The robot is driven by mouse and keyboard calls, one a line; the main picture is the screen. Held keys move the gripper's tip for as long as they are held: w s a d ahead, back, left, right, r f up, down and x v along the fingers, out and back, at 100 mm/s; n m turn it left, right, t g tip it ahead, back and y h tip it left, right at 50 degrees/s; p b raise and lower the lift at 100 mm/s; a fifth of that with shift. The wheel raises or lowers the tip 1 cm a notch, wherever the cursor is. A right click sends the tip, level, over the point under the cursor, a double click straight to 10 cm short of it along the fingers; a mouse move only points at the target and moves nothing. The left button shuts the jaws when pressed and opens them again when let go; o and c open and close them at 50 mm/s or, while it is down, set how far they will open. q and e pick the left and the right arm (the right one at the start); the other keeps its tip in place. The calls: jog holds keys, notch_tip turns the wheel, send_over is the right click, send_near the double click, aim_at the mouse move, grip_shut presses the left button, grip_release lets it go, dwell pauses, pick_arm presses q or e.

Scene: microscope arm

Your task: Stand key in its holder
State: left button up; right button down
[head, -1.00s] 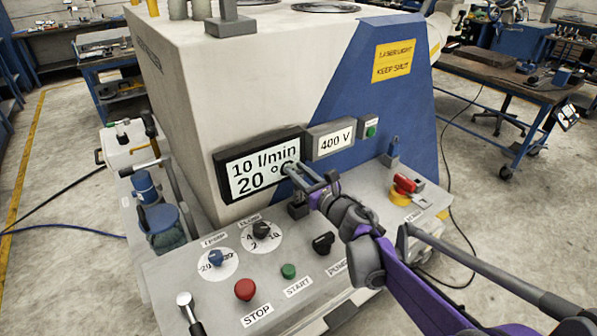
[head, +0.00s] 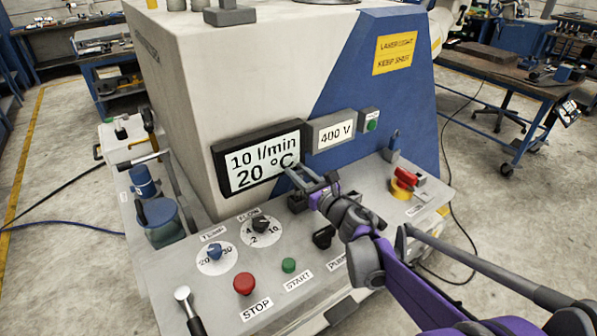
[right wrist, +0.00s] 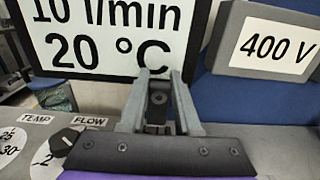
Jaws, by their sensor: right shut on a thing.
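My right gripper (head: 296,174) is at the lower right corner of the display, above the grey control panel. In the right wrist view its two grey fingers (right wrist: 160,84) are closed around a small dark piece, which I take to be the key (right wrist: 158,98). Most of it is hidden by the fingers, and its tilt is hard to tell. A dark block (head: 297,203) sits on the panel just below the gripper; it may be the holder, but I cannot be sure. My left gripper is not in view.
The display (head: 257,163) and the 400 V box (head: 333,133) stand close behind the gripper. The panel carries a flow knob (head: 261,224), a red stop button (head: 244,284), a green start button (head: 289,265), a dark pump knob (head: 323,237) and a red-and-yellow switch (head: 404,180).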

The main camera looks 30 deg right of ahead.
jog(key=shift+f+b, duration=0.6)
jog(key=shift+f, duration=0.3)
jog(key=c, duration=0.5)
grip_release()
jog(key=shift+s, duration=0.1)
jog(key=s, duration=1)
jog(key=shift+s+d, duration=0.3)
jog(key=shift+d, duration=0.1)
